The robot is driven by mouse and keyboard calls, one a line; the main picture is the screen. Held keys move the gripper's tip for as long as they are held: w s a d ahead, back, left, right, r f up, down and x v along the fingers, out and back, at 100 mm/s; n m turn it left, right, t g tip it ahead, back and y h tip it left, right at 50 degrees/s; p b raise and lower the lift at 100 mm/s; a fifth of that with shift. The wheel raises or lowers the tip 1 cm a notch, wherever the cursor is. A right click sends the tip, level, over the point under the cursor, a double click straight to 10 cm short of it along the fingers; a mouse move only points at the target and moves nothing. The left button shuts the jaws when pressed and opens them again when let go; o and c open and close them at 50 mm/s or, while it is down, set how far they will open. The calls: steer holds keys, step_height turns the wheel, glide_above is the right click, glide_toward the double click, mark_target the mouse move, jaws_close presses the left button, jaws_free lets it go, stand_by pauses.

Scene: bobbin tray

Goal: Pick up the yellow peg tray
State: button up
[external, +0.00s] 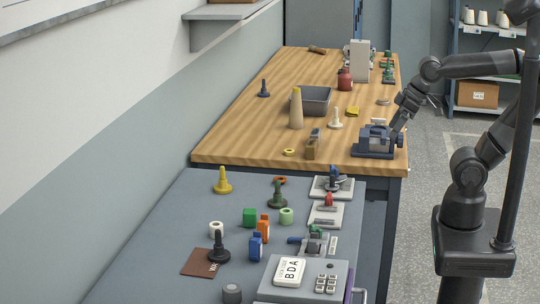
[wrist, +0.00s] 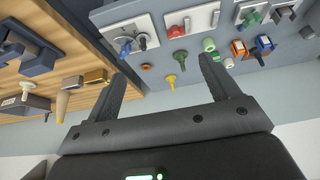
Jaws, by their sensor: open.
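The yellow peg tray (external: 222,182), a tapered yellow peg on a wide round base, stands upright near the far left part of the grey bench (external: 180,225). It also shows in the wrist view (wrist: 171,82), between my spread fingers but beyond them. My gripper (wrist: 163,67) is open and empty, well away from the yellow piece. In the external view my arm reaches over the right edge of the wooden bench (external: 240,140), by a dark blue device (external: 375,142); its fingers are hard to make out there.
A dark green peg piece (external: 277,197) and an orange ring (external: 280,180) stand right of the yellow one. The wall runs along the left.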

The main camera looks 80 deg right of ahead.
steer(key=w+r, duration=0.3)
steer(key=w, duration=1)
glide_above(224, 179)
steer(key=s, duration=0.5)
step_height(224, 179, down, 17)
steer(key=x, duration=0.6)
steer(key=shift+w+d, duration=0.35)
steer(key=shift+w, duration=0.1)
steer(key=x, duration=0.4)
steer(key=shift+s+a+f, duration=0.1)
steer(key=shift+s+f, duration=0.15)
steer(key=shift+w+f, duration=0.3)
steer(key=shift+f, duration=0.15)
steer(key=shift+c, duration=0.2)
